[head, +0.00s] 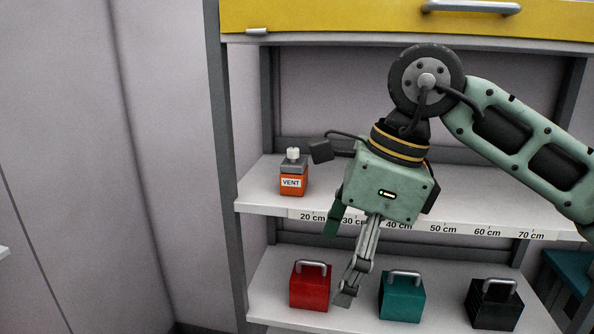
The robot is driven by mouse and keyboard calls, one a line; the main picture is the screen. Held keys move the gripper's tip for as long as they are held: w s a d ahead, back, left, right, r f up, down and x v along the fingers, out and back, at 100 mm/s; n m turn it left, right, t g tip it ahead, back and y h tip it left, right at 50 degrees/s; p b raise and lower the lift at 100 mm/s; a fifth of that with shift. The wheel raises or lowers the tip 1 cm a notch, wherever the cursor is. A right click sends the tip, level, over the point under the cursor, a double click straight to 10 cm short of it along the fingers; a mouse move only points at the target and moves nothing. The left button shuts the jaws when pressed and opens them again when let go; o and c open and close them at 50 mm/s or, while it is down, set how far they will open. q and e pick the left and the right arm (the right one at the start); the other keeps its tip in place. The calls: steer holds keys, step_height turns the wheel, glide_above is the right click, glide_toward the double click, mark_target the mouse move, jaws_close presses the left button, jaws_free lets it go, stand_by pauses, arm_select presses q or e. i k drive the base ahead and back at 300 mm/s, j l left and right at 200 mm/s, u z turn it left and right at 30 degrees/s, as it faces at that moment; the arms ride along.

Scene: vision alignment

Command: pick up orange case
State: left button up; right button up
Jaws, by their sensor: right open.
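The orange case (292,184) is a small box with a grey top, a white knob and a "VENT" label. It stands upright near the left end of the middle shelf. My right gripper (338,265) comes in from the right and hangs in front of the shelf edge, to the right of the orange case and lower. Its fingers are spread, with nothing between them, and it is apart from the case. My left gripper is out of view.
The middle shelf (262,196) has a centimetre scale on its front edge. The lower shelf holds a red case (310,291), a teal case (401,301) and a black case (494,309), each with a metal handle. A yellow drawer (350,18) is above; a grey post (229,170) stands left.

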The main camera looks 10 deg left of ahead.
mark_target(293, 177)
steer(key=i, duration=1.3)
